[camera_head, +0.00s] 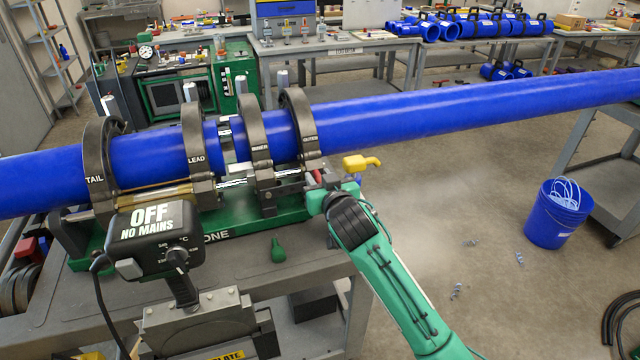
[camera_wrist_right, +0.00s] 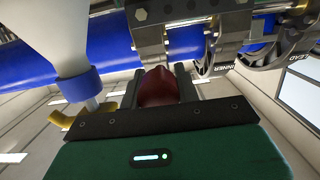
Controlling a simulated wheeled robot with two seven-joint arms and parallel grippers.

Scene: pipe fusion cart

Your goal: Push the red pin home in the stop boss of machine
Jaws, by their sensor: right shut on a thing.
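The red pin (camera_wrist_right: 157,87) shows in the right wrist view between the two dark fingers of my right gripper (camera_wrist_right: 160,84). The gripper is shut on it. A metal block (camera_wrist_right: 152,45) of the machine lies just beyond the pin; I cannot tell how deep the pin sits in the stop boss. In the head view a bit of red (camera_head: 318,176) shows at my right gripper (camera_head: 322,186), beside the OUTER clamp (camera_head: 301,125), at the right end of the machine's green base (camera_head: 240,222). My left gripper is out of view.
A long blue pipe (camera_head: 450,106) runs through the clamps. A yellow handle (camera_head: 360,162) stands just right of my right gripper. A black OFF / NO MAINS box (camera_head: 155,240) is at the front left. A blue bucket (camera_head: 552,222) stands on the open floor at right.

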